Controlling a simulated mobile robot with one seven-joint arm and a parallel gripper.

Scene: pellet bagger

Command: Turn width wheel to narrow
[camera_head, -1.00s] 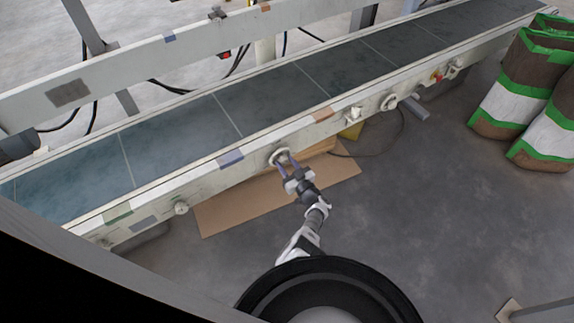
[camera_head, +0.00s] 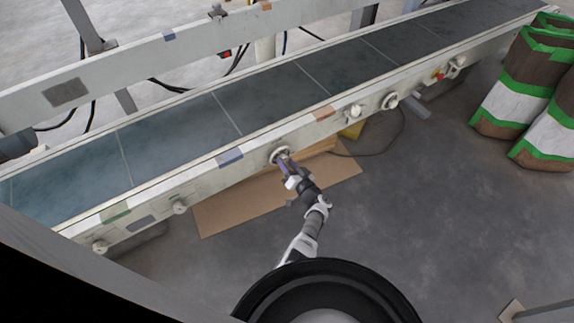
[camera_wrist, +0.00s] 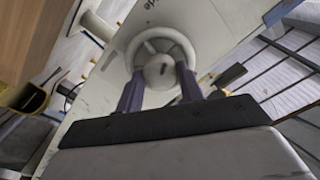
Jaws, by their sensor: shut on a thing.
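The width wheel (camera_head: 280,154) is a pale round handwheel on the near side rail of the conveyor. In the wrist view the wheel (camera_wrist: 160,62) shows as a light ring with spokes and a hub, and lettering ending in "ide" is on the panel above it. My gripper (camera_head: 284,162) reaches up to the wheel from below. In the wrist view the two purple fingers of my gripper (camera_wrist: 160,85) stand on either side of the wheel's lower part and hub, shut on it. Their exact contact points are partly hidden.
The conveyor belt (camera_head: 265,97) runs diagonally behind the wheel. Other knobs sit along the rail, one to the left (camera_head: 179,207) and one to the right (camera_head: 390,101). Cardboard (camera_head: 230,208) lies on the floor below. Sacks (camera_head: 508,100) stand at right.

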